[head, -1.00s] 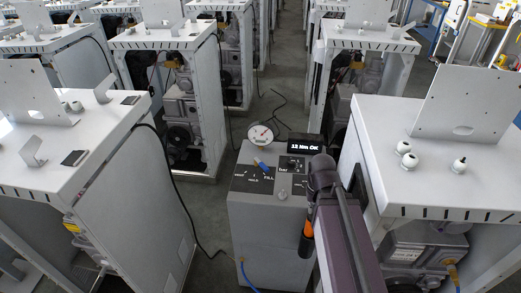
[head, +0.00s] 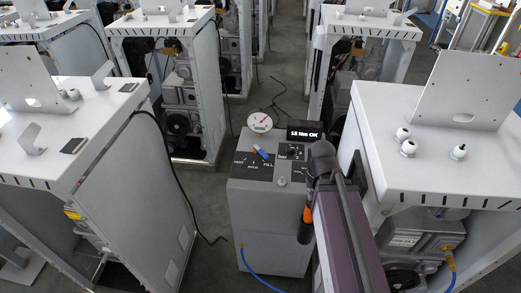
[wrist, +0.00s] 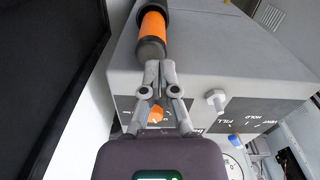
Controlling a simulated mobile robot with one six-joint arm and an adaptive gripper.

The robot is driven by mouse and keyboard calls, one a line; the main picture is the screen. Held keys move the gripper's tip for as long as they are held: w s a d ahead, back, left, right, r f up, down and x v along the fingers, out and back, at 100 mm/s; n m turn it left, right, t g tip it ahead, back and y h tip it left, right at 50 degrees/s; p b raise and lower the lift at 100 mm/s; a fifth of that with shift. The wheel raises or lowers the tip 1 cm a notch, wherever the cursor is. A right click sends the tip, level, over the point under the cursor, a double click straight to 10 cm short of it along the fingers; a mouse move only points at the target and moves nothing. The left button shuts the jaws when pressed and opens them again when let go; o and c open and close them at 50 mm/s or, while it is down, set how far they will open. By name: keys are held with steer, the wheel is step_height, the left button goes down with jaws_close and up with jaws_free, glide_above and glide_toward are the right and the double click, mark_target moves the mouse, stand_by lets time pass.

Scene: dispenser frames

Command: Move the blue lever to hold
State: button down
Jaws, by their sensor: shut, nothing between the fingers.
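The blue lever (head: 262,154) is on the dark top panel of a grey cabinet (head: 265,205), below a round gauge (head: 260,121). Its blue end points down and right toward the FILL mark; the VENT and HOLD marks lie left of it. In the wrist view the blue lever end (wrist: 235,140) shows at lower right, close to FILL. My gripper (wrist: 158,66) is shut and empty over the cabinet, left of the lever in the wrist view and apart from it. In the head view my arm hides the gripper.
An orange and black tool handle (wrist: 152,25) is at the cabinet's edge, close ahead of my fingertips. A silver bolt-like knob (wrist: 215,99) stands between my gripper and the lever marks. A display (head: 304,134) reads "12 Nm OK". White frames (head: 430,110) flank the cabinet closely.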

steer(key=c, duration=0.8)
jaws_free()
steer(key=shift+w+r, duration=0.1)
steer(key=shift+w, duration=0.05)
steer(key=shift+o, duration=1.4)
steer(key=w+a+r+n+p, duration=0.1)
steer(key=w+a+r+p, duration=0.2)
steer(key=w, duration=0.2)
steer(key=w+a+r+n+p, duration=0.2)
steer(key=w+a+r+p, duration=0.1)
steer(key=w, duration=0.3)
steer(key=shift+w+r+p, duration=0.2)
steer(key=shift+r+p, duration=0.2)
steer(key=shift+p, duration=0.1)
step_height(320, 180, up, 6)
steer(key=n+p, duration=0.4)
steer(key=p, duration=0.2)
glide_above(264, 153)
steer(key=shift+s+f, duration=0.1)
steer(key=shift+f, duration=0.05)
steer(key=shift+f+b, duration=0.15)
steer(key=shift+b, duration=0.15)
step_height(264, 153, down, 14)
steer(key=b, duration=1.3)
steer(key=shift+r, duration=0.25)
steer(key=shift+c, duration=0.2)
